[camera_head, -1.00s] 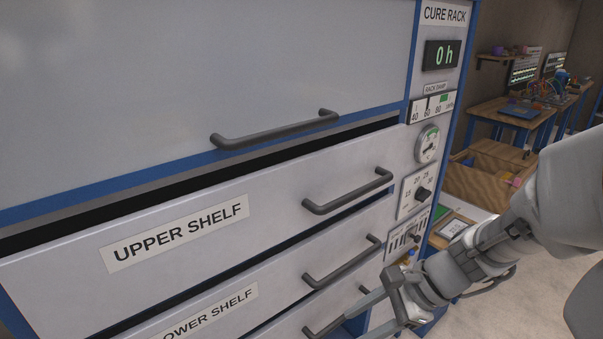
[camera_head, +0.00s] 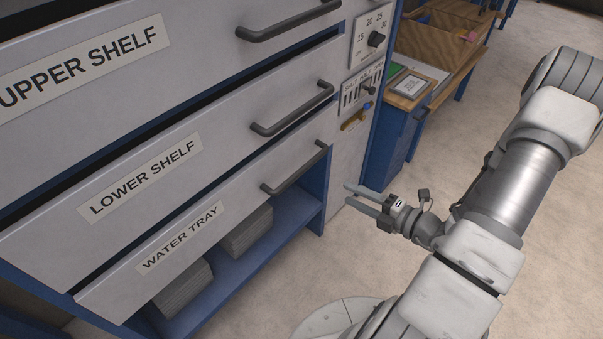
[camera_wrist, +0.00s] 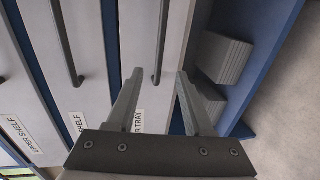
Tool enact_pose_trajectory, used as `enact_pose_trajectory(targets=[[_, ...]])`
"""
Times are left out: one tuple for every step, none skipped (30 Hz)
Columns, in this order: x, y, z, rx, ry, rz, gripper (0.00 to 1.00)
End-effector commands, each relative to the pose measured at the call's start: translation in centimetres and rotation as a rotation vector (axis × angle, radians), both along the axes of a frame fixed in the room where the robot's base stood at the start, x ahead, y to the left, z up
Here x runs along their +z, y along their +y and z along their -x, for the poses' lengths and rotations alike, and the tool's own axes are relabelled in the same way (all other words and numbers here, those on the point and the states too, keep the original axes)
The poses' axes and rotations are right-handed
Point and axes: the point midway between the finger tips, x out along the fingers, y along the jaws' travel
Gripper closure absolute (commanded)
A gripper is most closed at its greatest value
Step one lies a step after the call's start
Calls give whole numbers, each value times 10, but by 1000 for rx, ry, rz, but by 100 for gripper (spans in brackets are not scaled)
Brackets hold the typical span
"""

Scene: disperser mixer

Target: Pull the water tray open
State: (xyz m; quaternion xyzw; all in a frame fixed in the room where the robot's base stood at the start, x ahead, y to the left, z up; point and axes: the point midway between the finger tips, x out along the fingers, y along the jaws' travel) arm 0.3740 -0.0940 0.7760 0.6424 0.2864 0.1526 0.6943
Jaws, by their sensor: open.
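The water tray (camera_head: 205,243) is the lowest of the labelled drawers, white with a "WATER TRAY" label and a dark bar handle (camera_head: 296,168) near its right end. Its front appears to stand a little out from the blue frame; I cannot tell how far. My gripper (camera_head: 347,194) is open and empty, to the right of the handle and apart from it, its fingers pointing left. Nothing is between the fingers.
The lower shelf drawer (camera_head: 165,165) and upper shelf drawer (camera_head: 130,75) are above, each with a bar handle. Grey stacked blocks (camera_head: 247,232) lie in the blue open bay below the tray. A wooden bench stands behind at right. The floor (camera_head: 560,200) to the right is clear.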

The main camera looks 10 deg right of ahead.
Motion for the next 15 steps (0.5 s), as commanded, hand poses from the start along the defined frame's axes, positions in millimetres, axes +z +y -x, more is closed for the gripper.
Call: enact_pose_trajectory(targets=[[-3,1,-2,-7,3,-10,48],[-3,2,-4,-10,5,-12,48],[-4,4,-7,-10,5,-14,48],[-5,6,-10,-9,5,-13,48],[-6,9,-13,-8,5,-12,48],[-8,13,-18,-7,5,-11,48],[-9,17,-23,-6,5,-12,48],[-11,20,-28,-4,4,-11,48],[-12,25,-35,-4,4,-11,48],[-14,29,-40,-3,3,-11,48],[-15,34,-45,-3,4,-11,48],[-17,39,-52,-4,5,-10,48],[-18,43,-57,-2,4,-10,48],[-20,46,-63,-4,5,-10,48],[-21,52,-70,-3,4,-10,48]])
